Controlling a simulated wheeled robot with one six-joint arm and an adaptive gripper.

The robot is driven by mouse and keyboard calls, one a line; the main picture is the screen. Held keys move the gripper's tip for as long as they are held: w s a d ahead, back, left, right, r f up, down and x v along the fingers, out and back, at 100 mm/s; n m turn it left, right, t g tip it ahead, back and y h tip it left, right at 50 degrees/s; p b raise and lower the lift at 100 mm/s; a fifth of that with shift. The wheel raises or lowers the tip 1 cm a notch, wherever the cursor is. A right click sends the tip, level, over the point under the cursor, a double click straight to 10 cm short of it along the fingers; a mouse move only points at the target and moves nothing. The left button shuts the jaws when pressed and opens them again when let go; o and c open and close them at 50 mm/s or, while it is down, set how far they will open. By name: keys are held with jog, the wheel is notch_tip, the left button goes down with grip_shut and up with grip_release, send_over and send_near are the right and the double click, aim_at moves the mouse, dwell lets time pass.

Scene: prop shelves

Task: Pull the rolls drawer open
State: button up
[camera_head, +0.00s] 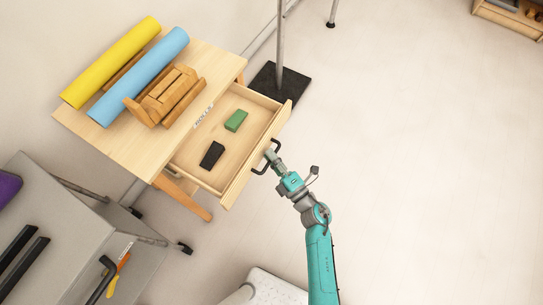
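The rolls drawer (216,182) is pulled out from under a light wooden table (88,135). A label (203,117) on the table edge above it appears to read "ROLLS". Inside lie a green block (236,120) and a black block (212,155). A dark bar handle (266,158) is on the drawer's front. My gripper (270,156) is at this handle, reaching it from the lower right. The fingers are too small to tell whether they are closed around it.
A yellow roll (110,62), a blue roll (138,76) and a wooden rack (166,96) are on the tabletop. A metal pole on a black base (280,84) stands behind the drawer. A grey cart (75,235) with tools is at lower left. The floor at right is clear.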

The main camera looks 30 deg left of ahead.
jog(key=v, duration=1.2)
dwell(0.6)
jog(key=shift+s, duration=0.1)
jog(key=s+d+r+m+t+h, duration=0.3)
jog(key=s+d+r+m+h, duration=0.6)
jog(key=s+d+m, duration=0.3)
jog(key=s+d+r+m+t+h, duration=0.2)
jog(key=s+d+r+m+h, duration=0.6)
jog(key=m, duration=0.9)
jog(key=s+d, duration=0.3)
jog(key=s, duration=0.1)
jog(key=shift+s+d+r+m+t+h, duration=0.2)
jog(key=shift+d+r+m+t+h, duration=0.1)
jog(key=shift+d+r+t+h, duration=0.1)
